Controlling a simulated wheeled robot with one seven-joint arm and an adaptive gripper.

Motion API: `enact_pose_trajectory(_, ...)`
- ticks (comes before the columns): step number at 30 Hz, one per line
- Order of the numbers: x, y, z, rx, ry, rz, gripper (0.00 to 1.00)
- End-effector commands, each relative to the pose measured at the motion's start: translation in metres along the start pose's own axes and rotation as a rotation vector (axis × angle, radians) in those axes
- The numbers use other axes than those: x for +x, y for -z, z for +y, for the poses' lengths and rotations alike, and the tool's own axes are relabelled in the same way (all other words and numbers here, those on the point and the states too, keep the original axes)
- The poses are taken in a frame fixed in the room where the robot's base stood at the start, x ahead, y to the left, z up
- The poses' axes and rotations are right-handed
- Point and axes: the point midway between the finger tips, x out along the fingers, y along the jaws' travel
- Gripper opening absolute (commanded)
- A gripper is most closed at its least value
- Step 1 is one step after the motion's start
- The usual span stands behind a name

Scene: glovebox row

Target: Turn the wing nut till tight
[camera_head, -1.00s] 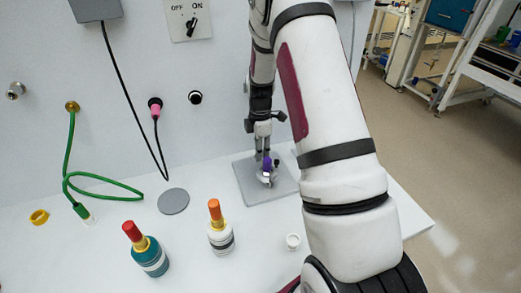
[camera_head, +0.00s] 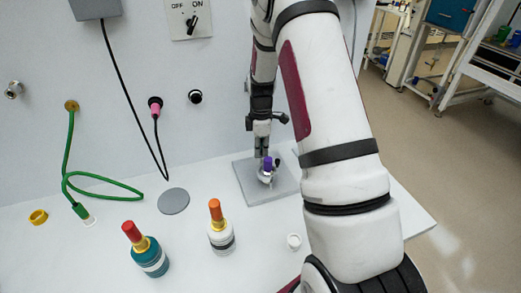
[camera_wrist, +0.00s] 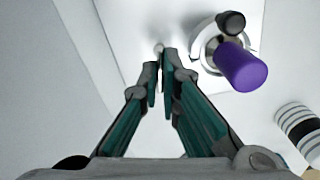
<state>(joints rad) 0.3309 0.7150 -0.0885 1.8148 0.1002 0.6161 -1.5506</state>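A clamp fitting (camera_head: 266,175) with a purple cylinder (camera_head: 267,163) stands on a grey square plate (camera_head: 250,190). In the wrist view, the purple cylinder (camera_wrist: 241,67) leans over a pale ring (camera_wrist: 205,47), with a dark rounded knob (camera_wrist: 231,23) beside it. I cannot tell for sure which part is the wing nut. My gripper (camera_wrist: 160,76) has its fingertips almost together, with only a thin gap and nothing visible held. It is left of the fitting in the wrist view, apart from it. In the head view, my gripper (camera_head: 261,150) hangs just behind the purple cylinder.
An orange-topped bottle (camera_head: 220,236) and a red-topped teal bottle (camera_head: 149,256) stand at the front. A small white cup (camera_head: 294,241) is near my arm. A green hose (camera_head: 70,160) and black cable (camera_head: 128,85) run along the wall. A grey disc (camera_head: 173,201) lies left of the plate.

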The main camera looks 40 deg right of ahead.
Motion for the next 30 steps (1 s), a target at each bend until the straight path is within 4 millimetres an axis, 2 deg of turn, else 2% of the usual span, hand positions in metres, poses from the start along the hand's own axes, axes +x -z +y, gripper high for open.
enact_pose_trajectory(30, 0.0002, 0.0006, 0.0011, 0.963, -0.001, 0.001, 0.0)
